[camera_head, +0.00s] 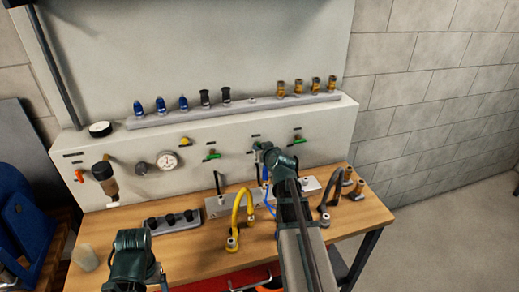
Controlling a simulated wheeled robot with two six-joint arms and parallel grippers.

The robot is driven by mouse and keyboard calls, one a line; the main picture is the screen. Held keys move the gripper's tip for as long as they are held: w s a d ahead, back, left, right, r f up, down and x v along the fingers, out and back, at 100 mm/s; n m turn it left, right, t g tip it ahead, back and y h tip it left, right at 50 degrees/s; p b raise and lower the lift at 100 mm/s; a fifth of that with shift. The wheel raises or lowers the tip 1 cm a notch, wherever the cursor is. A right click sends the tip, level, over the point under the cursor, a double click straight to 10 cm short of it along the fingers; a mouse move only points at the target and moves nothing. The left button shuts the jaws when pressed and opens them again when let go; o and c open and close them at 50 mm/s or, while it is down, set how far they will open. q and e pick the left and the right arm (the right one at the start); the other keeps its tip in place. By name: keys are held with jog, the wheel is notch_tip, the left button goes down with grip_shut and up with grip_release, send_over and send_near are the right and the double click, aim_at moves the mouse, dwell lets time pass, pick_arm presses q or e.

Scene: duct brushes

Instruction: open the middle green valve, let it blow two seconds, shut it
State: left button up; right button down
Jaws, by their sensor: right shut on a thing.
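A pale panel carries a row of green valves. The left green valve (212,155) and the right green valve (298,140) show clearly, each under a small dark label. The middle green valve sits between them, and my right gripper hides nearly all of it. My right gripper (261,150) is at the panel, shut on what appears to be the middle valve's handle. The handle's angle cannot be made out. Part of my left arm shows at the lower left; its gripper fingers do not show.
A yellow hose (237,213) and a dark hose (327,200) stand on the wooden bench (190,245) below. A ledge (240,108) above holds blue, black and brass fittings.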

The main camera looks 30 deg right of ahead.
jog(key=shift+s+d+f+m+t+y+b, duration=0.15)
jog(key=shift+m+t+y+b, duration=0.7)
jog(key=shift+m+b, duration=1)
jog(key=shift+d+f+m+t+y+b, duration=0.25)
jog(key=shift+m+t+y+b, duration=0.65)
jog(key=shift+m, duration=1.6)
jog(key=shift+s+d+f+m+t+y+b, duration=0.1)
jog(key=shift+f+m+t+y+b, duration=0.25)
jog(key=shift+m+y+b, duration=1.2)
jog(key=shift+r+m+h+b, duration=0.15)
jog(key=shift+m+h+b, duration=0.35)
jog(key=shift+m, duration=0.3)
jog(key=c, duration=0.9)
grip_release()
jog(key=shift+w, duration=0.1)
jog(key=shift+o, duration=0.2)
jog(key=s+d, duration=0.2)
jog(key=s, duration=1.1)
jog(key=shift+s, duration=0.35)
